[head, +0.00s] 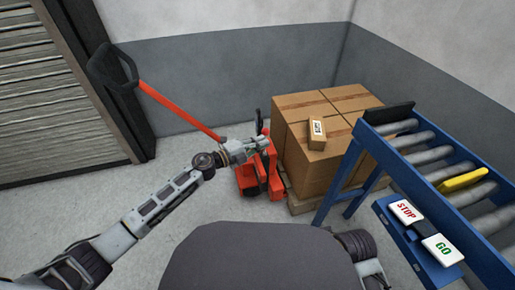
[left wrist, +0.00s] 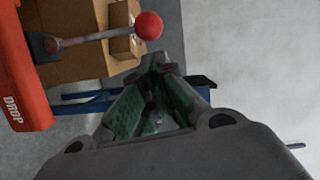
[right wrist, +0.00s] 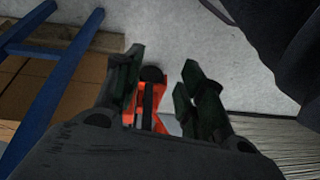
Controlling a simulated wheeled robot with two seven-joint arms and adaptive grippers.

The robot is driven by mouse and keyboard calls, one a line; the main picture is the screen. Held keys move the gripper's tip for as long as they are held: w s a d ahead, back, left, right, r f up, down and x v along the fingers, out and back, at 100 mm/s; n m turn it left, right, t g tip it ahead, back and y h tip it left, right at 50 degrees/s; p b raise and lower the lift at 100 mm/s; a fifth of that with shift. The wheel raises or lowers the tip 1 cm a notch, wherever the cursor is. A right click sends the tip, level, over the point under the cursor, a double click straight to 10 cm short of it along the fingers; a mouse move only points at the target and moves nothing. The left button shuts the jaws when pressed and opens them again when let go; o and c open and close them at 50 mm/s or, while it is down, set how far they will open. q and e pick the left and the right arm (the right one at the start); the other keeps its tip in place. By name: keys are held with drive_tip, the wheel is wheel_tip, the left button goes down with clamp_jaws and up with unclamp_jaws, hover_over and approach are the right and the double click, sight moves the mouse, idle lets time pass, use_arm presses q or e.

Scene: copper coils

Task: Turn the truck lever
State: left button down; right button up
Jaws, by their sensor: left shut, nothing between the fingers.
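The red pallet truck (head: 250,182) stands left of the box stack, its long red handle (head: 180,110) slanting up left to a black loop grip. In the left wrist view its lever shows as a grey rod with a red ball knob (left wrist: 149,25), next to a red housing (left wrist: 20,75) marked DROP. My left gripper (head: 262,146) is at the truck's upper part. In its wrist view the fingertips (left wrist: 162,72) are shut and empty, just below the knob and apart from it in the picture. My right gripper (right wrist: 163,68) is open, with part of the truck (right wrist: 150,100) visible beyond its fingers.
Stacked cardboard boxes (head: 310,160) sit on a pallet (head: 298,204) beside the truck, with a small box (head: 317,133) on top. A blue roller conveyor (head: 430,165) with STOP (head: 406,211) and GO (head: 442,249) buttons stands right. A shutter (head: 50,100) is at left. Floor in front is clear.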

use_arm(q)
drive_tip(key=shift+w+d+f, duration=0.15)
drive_tip(key=shift+w, duration=0.7)
use_arm(e)
drive_tip(key=shift+s+x, duration=0.25)
drive_tip(key=shift+x, duration=0.9)
drive_tip(key=shift+w+a+r, duration=0.1)
drive_tip(key=shift+r, duration=0.05)
use_arm(q)
drive_tip(key=shift+w+n+p, duration=0.3)
drive_tip(key=shift+p, duration=0.1)
use_arm(e)
drive_tip(key=r, duration=0.1)
drive_tip(key=d+r, duration=0.1)
drive_tip(key=shift+s+d+r, duration=0.1)
drive_tip(key=shift+s+r, duration=0.2)
drive_tip(key=shift+r, duration=0.05)
use_arm(q)
drive_tip(key=shift+w+r, duration=0.1)
drive_tip(key=shift+r, duration=0.1)
use_arm(e)
drive_tip(key=shift+w+r, duration=0.1)
drive_tip(key=shift+r, duration=0.25)
